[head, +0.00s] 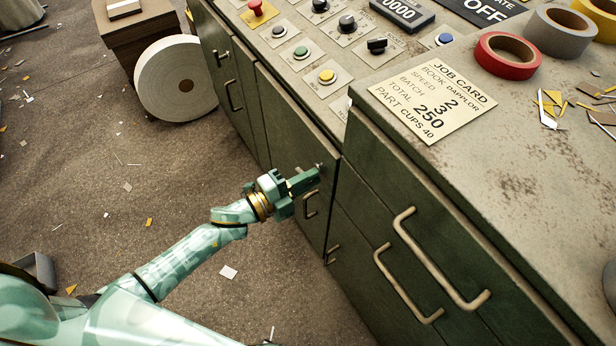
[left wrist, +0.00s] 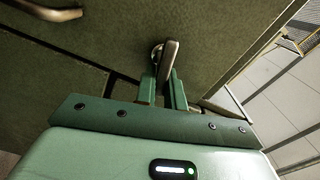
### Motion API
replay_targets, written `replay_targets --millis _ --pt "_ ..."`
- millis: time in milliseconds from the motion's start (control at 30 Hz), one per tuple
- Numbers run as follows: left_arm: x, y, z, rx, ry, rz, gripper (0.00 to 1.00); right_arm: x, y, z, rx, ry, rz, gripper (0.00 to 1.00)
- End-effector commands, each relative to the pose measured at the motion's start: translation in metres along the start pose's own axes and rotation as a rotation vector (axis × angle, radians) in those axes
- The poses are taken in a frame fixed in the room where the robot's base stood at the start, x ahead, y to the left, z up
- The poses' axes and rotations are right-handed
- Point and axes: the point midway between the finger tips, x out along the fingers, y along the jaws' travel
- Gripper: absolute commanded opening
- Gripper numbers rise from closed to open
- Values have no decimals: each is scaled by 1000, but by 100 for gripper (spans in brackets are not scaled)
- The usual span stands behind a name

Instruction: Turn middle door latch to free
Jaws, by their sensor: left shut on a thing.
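The middle door (head: 283,125) is a dark green cabinet door under the button panel, and it looks closed. Its small metal latch sits near the door's upper right edge. In the left wrist view the latch (left wrist: 169,62) is a short metal lever on a round base, slightly tilted from upright in the picture. My left gripper (head: 306,179) is at the door front, just above the door handle (head: 311,204). In the left wrist view its two green fingers (left wrist: 163,92) are shut on the latch lever, one on each side. My right gripper is in neither view.
Another latch (head: 332,254) shows low beside the door. A white paper roll (head: 175,78) stands on the floor at the left. Open floor (head: 130,180) with paper scraps lies in front of the cabinets.

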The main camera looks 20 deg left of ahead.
Motion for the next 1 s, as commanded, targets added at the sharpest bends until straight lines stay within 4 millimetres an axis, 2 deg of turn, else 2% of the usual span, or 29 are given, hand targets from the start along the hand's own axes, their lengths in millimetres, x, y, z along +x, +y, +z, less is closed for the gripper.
replay_targets --millis 33,400,1000 --pt "-2 5 4 37 -10 9 0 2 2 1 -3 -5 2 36" --pt "-2 7 5 231 -10 8 0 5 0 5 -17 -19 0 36" --pt "-1 5 6 283 -11 6 0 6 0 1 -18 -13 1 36"
